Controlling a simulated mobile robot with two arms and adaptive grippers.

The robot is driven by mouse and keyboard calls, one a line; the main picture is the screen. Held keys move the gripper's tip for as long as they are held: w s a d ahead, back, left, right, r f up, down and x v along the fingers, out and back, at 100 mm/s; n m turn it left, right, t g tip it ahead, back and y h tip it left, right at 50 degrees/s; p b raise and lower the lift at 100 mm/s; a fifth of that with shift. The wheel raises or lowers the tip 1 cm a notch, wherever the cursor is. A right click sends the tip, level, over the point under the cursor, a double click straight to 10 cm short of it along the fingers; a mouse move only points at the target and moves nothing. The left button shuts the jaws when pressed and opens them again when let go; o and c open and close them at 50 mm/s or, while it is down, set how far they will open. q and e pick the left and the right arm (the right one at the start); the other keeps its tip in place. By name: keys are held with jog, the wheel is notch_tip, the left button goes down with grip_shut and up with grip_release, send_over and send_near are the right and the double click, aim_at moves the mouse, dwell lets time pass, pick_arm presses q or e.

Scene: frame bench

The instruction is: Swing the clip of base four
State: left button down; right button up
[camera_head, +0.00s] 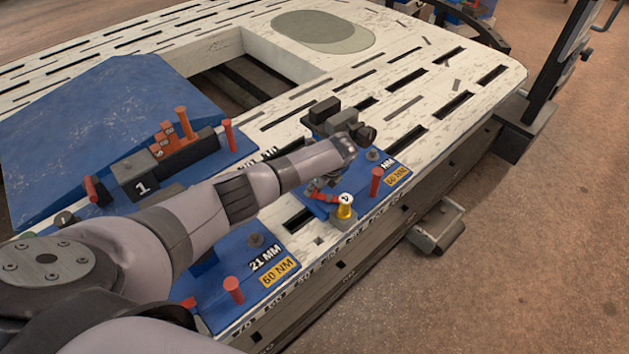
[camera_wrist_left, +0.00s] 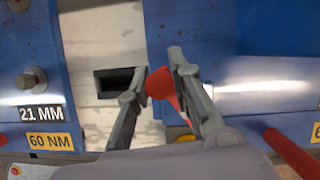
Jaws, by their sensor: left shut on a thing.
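A bit of yellow (camera_wrist_left: 186,138) shows behind the fingers. My right gripper is in neither view.
Red pegs (camera_head: 376,181) and a dark clamp block (camera_head: 324,109) stand near the gripper. A blue base labelled 21 MM, 60 NM (camera_head: 257,282) lies to the left, under my arm. The pale slotted bench top (camera_head: 440,60) is clear behind.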

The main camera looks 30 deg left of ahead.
pick_arm(q)
jog(key=shift+s+d+n+g, duration=0.25)
jog(key=shift+s+n+g, duration=0.2)
jog(key=shift+n, duration=0.55)
jog(key=shift+s+d+n, duration=0.1)
jog(key=shift+s+n, duration=0.05)
jog(key=shift+n, duration=0.35)
jog(key=shift+s+d+n+g, duration=0.2)
jog(key=shift+s+n+g, duration=0.1)
jog(key=shift+n+g, duration=0.4)
jog(key=n, duration=0.2)
jog(key=shift+s+d+f+n+g, duration=0.1)
jog(key=shift+s+d+n+g, duration=0.15)
jog(key=shift+s+d+n, duration=0.1)
jog(key=shift+s+d+n+g+h+b, duration=0.15)
jog(key=shift+n+g+h+b, duration=0.1)
jog(key=shift+n, duration=0.35)
jog(key=shift+s+d+n+g+h+b, duration=0.15)
jog(key=shift+n+b, duration=0.1)
jog(key=shift+n, duration=0.3)
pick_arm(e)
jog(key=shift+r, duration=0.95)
pick_arm(q)
jog(key=c, duration=1.4)
grip_release()
